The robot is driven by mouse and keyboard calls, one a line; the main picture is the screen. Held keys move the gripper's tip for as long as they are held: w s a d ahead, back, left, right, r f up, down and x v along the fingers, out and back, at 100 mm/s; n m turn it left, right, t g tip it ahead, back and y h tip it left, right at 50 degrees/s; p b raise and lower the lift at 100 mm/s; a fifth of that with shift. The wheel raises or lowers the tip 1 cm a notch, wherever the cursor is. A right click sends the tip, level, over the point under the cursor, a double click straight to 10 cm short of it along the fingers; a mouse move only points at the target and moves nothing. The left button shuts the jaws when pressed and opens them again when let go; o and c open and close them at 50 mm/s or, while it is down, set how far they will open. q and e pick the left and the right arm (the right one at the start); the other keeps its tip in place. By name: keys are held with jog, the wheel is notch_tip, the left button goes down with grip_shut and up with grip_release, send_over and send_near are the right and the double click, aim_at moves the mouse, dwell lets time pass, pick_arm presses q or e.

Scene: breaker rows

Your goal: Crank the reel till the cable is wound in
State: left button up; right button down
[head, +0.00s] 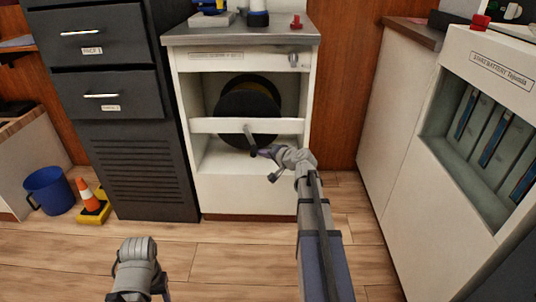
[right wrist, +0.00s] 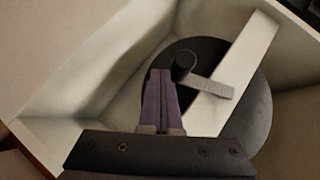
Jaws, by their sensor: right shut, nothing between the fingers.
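The reel is a dark round disc (head: 240,104) inside the open bay of a white cabinet, behind a white crossbar (head: 210,125). A little yellow shows behind its upper rim, perhaps wound cable. A grey crank arm (head: 249,137) sits in front of the crossbar; in the right wrist view the crank arm (right wrist: 210,87) ends in a dark round knob (right wrist: 183,65). My right gripper (head: 262,153) is shut and empty, just below and right of the crank. Its purple fingers (right wrist: 160,74) show close beside the knob. Whether they touch is unclear. My left gripper's jaws do not show.
A black drawer cabinet (head: 125,150) stands left of the reel cabinet. A blue bucket (head: 50,190) and an orange cone (head: 87,193) are on the floor at left. A white battery cabinet (head: 410,120) stands at right. The wooden floor in front is clear.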

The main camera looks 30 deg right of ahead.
jog(key=shift+w+a+f+b, duration=0.25)
jog(key=shift+w+a+f, duration=0.15)
jog(key=shift+a, duration=0.25)
jog(key=shift+w+a+f+b, duration=0.25)
jog(key=shift+w+a, duration=0.2)
jog(key=shift+a, duration=0.25)
jog(key=shift+w+a+f+b, duration=0.25)
jog(key=shift+w+a+f, duration=0.15)
jog(key=shift+a, duration=0.35)
